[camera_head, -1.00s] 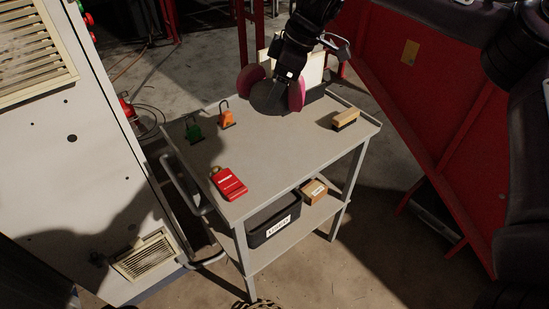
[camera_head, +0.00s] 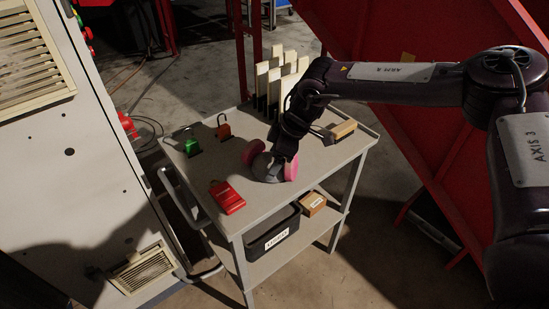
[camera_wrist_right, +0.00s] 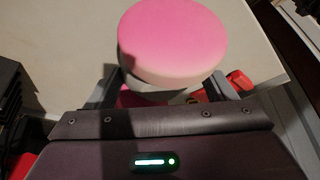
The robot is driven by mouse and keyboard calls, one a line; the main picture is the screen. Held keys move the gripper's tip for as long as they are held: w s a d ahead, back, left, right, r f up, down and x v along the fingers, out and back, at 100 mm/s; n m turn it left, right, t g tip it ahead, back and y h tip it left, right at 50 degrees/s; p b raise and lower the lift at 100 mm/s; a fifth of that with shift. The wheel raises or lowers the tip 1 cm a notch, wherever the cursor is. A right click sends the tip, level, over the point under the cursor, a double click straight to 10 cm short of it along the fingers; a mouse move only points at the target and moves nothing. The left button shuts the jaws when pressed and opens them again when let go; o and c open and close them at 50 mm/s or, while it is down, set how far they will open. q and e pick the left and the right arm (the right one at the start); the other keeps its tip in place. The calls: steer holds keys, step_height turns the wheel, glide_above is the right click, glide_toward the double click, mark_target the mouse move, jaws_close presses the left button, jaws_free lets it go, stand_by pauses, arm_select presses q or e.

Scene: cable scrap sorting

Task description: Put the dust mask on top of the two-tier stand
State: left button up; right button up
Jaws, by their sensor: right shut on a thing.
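The dust mask (camera_head: 262,168) is a grey respirator with two round pink filters. My right gripper (camera_head: 275,172) is shut on it over the middle of the two-tier stand (camera_head: 215,167). The stand is a grey trolley with a top tier and a lower shelf. I cannot tell whether the mask touches the top. In the right wrist view a pink filter of the mask (camera_wrist_right: 172,42) fills the space between and beyond the fingers (camera_wrist_right: 168,85), hiding most of the grey body. My left gripper is not in view.
A black bin (camera_head: 272,236) and cardboard box (camera_head: 312,203) occupy the lower shelf.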

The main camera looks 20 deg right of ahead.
steer(key=o, duration=1.1)
steer(key=shift+o, duration=0.2)
steer(key=shift+r, duration=0.1)
steer(key=v, duration=1.2)
